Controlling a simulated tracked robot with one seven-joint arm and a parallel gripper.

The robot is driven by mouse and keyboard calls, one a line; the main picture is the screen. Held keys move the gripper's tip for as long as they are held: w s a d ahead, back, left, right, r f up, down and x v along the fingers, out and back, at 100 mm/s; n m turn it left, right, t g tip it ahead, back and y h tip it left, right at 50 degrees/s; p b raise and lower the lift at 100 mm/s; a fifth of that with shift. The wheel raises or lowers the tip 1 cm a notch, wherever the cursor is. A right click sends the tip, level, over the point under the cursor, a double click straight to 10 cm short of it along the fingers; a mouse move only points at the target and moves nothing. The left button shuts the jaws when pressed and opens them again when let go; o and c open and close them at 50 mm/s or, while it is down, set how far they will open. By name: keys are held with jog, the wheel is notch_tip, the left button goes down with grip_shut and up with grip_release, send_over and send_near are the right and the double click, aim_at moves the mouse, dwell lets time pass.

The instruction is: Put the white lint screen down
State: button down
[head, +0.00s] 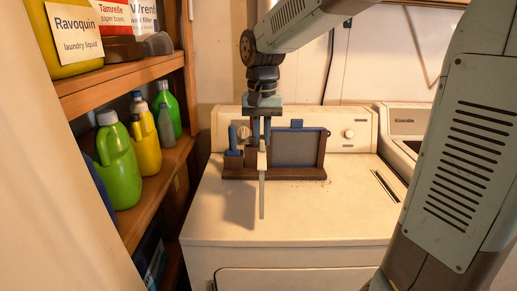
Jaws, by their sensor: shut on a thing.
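My gripper (261,139) points down above the cream dryer top (300,222), at the middle of the head view. It is shut on the white lint screen (262,192), which hangs upright below the fingers and shows nearly edge-on as a thin pale strip. A shadow lies on the dryer top to its left. I cannot tell whether its lower end touches the top. Behind it stands a dark brown rack (240,172). The screen and gripper hide part of the rack's middle.
A grey panel with a blue tab (297,149) stands in the rack's right part, and a blue item (234,141) at its left. Wooden shelves with bottles (119,166) border the left. A second appliance (398,122) stands right. The dryer's front top is clear.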

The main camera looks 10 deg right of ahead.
aim_at(259, 151)
jog(key=shift+w+a+f, duration=0.15)
jog(key=shift+w+f, duration=0.05)
jog(key=shift+f, duration=0.15)
jog(key=shift+w+a+f, duration=0.15)
jog(key=shift+f, duration=1.6)
jog(key=shift+f, duration=0.4)
jog(key=c, duration=1.1)
grip_release()
